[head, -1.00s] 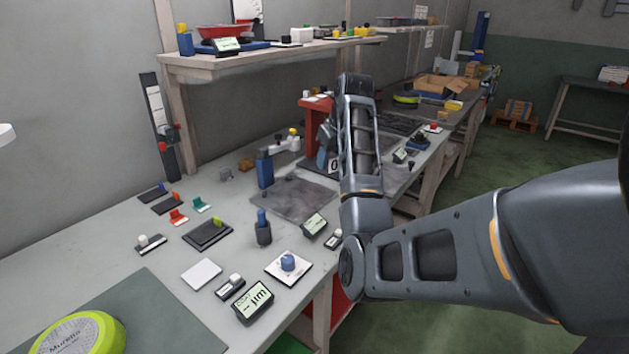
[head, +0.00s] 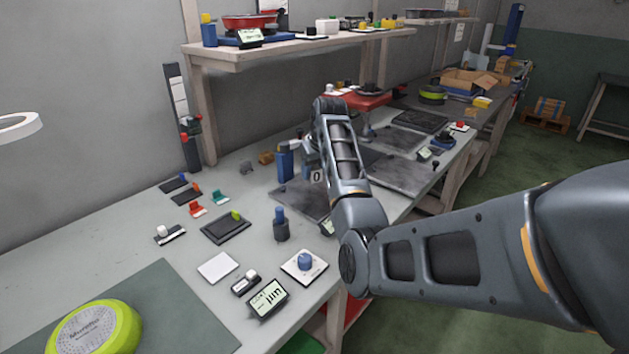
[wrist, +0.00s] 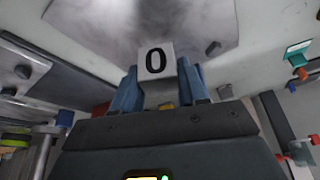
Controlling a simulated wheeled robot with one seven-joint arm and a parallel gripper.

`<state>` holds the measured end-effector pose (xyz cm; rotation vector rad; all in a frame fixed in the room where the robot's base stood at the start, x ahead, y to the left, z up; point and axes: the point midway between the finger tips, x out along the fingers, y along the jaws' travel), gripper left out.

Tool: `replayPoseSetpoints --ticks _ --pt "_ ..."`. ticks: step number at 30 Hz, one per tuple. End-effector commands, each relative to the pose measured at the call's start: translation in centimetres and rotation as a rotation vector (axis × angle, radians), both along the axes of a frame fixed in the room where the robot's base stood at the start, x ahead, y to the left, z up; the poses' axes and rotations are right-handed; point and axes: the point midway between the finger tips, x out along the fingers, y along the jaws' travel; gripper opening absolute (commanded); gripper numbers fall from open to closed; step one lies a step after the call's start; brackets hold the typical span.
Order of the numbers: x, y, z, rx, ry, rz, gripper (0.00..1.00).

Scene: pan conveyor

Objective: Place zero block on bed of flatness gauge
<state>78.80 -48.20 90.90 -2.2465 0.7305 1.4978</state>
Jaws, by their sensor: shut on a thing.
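The zero block (wrist: 156,58) is a small pale block with a black 0 on its face. My gripper (wrist: 159,84) is shut on it, with a blue finger on each side. In the head view the block (head: 317,177) shows just left of my forearm, in front of a grey plate. A blue post (head: 285,164) with a grey arm, which looks like the flatness gauge, stands at that plate (head: 298,198), apparently its bed. The block appears above the plate; its height is hard to tell. My arm hides the plate's right part.
A dark cylinder with a blue top (head: 281,226) stands at the plate's near edge. A black pad (head: 226,228), a white card (head: 218,267) and a display (head: 268,298) lie nearer. A red stand (head: 355,101) is behind my arm. The bench's left side has free room.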

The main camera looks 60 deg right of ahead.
Motion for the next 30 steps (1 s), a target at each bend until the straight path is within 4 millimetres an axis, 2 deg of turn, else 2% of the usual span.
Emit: replayPoseSetpoints --ticks 6,9,21,22,29,30 --pt "-0.1 0.0 -2.9 0.003 0.002 -0.001 0.0" --pt "-0.1 0.0 -3.6 0.0 0.0 -0.001 0.0" --pt "-0.1 0.0 -4.1 0.001 0.001 -0.001 0.0" --pt "-0.1 0.0 -4.1 0.003 0.002 -0.001 0.46" --pt "-0.1 0.0 -4.1 0.002 0.001 -0.001 0.68" --pt "-0.1 0.0 -4.1 0.002 0.001 -0.001 0.68"
